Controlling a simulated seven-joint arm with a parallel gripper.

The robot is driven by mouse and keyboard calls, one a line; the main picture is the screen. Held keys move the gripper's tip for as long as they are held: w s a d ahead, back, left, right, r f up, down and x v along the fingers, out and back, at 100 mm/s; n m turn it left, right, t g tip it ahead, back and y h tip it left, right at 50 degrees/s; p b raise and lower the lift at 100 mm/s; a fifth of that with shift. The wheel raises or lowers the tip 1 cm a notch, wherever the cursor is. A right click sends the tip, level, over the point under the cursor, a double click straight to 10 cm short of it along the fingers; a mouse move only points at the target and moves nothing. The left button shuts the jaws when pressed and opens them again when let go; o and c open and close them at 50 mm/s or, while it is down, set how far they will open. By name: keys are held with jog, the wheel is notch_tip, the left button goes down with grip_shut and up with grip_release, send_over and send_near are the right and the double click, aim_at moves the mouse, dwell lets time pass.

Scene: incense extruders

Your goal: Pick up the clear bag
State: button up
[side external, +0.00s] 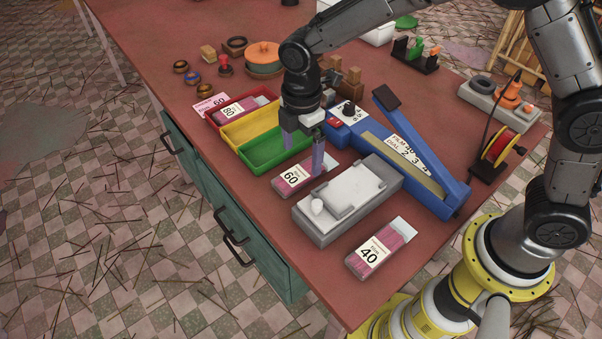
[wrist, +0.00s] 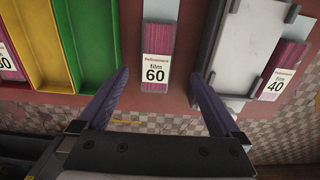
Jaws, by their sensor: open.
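A clear bag of pink sticks with a white "film 60" label (side external: 291,180) lies on the red table, just right of the green tray. It also shows upper centre in the wrist view (wrist: 157,42). My gripper (side external: 303,163) is open and empty, pointing down close by this bag. In the wrist view, the purple fingers of my gripper (wrist: 161,75) spread to either side of the bag, and its label end lies between them. One finger covers part of the bag in the side view. A second clear bag, labelled 40 (side external: 372,252), lies near the table's front corner; it is at the right in the wrist view (wrist: 284,78).
A grey block with a white plate (side external: 328,221) stands between the two bags. A blue sealer (side external: 448,196) lies behind it. Red, yellow (side external: 246,128) and green (side external: 272,150) trays stand left; the red one holds a bag labelled 80 (side external: 233,109). The table's left edge is close.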

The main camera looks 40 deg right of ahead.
aim_at(301, 172)
jog(key=shift+w+d+f, duration=0.1)
jog(key=shift+w+f, duration=0.05)
jog(key=shift+f, duration=1.35)
jog(key=shift+w+f, duration=0.15)
jog(key=shift+f, duration=1.35)
jog(key=shift+c, duration=0.2)
jog(key=c, duration=1.4)
